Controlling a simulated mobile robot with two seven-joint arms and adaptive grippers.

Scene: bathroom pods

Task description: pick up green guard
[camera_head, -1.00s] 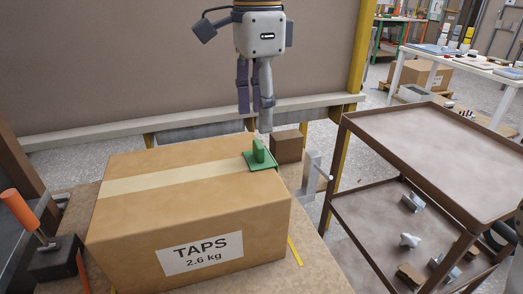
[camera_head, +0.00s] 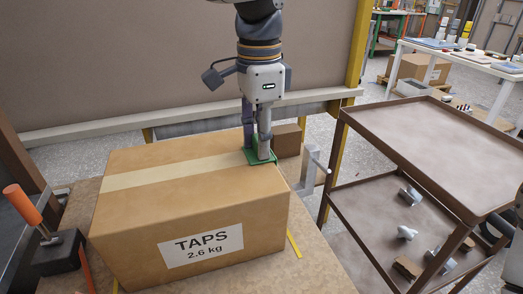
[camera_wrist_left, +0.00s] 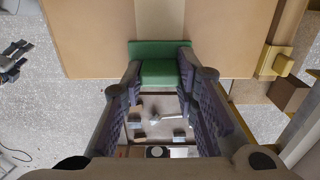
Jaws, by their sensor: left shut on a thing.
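The green guard (camera_head: 265,160) sits at the back right top edge of the cardboard box (camera_head: 190,206) labelled TAPS 2.6 kg. My left gripper (camera_head: 258,150) points down over the guard, with its fingers around the guard's upright part. In the left wrist view the green guard (camera_wrist_left: 160,66) lies between the two purple-padded fingers (camera_wrist_left: 160,85), which are shut on it. The guard still rests at the box edge. Much of it is hidden by the fingers in the head view.
A brown two-shelf cart (camera_head: 430,150) stands to the right, with metal fittings on its lower shelf. A small brown block (camera_head: 287,140) and a grey metal bracket (camera_head: 310,168) are just beyond the box. An orange-handled clamp (camera_head: 24,205) stands at the left.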

